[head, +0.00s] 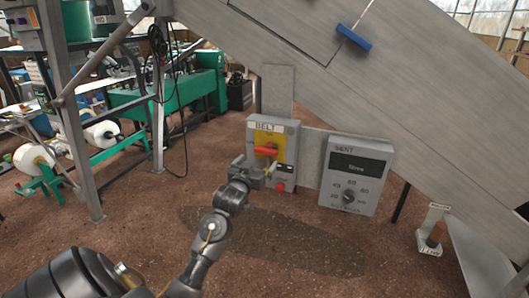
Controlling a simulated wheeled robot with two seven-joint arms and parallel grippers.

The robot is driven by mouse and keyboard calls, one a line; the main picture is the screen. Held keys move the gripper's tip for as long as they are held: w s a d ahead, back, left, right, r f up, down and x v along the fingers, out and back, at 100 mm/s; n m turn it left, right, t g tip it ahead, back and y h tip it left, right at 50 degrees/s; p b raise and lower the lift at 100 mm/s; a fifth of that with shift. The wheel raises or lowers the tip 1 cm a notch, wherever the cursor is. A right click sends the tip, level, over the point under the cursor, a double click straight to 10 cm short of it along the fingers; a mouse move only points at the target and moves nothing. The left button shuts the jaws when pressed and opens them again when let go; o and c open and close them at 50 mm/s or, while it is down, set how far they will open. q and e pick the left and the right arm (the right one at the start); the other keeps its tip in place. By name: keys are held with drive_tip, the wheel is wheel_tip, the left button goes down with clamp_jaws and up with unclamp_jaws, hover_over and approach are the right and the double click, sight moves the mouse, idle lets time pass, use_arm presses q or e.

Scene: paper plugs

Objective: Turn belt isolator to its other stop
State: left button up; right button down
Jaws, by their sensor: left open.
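The belt isolator is a grey box (290,135) labelled BELT, with a yellow plate (264,138) on its front. Its red handle (266,151) lies about level across the plate. My left gripper (256,163) is open in front of the box, just below the handle in the picture. Its fingers point towards the box and cover the lower part of the plate. I cannot tell whether a finger touches the handle. My right gripper is out of view.
A red button (281,186) sits low on the isolator box. To its right is a grey box (356,176) with a dark display and a round knob (348,197). A sloping grey metal chute (380,85) hangs above. A small stand (433,230) is on the brown floor at right.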

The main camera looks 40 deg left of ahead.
sight(265, 152)
use_arm(q)
drive_tip(key=p+x, duration=0.1)
drive_tip(key=x, duration=0.7)
drive_tip(key=c, duration=0.9)
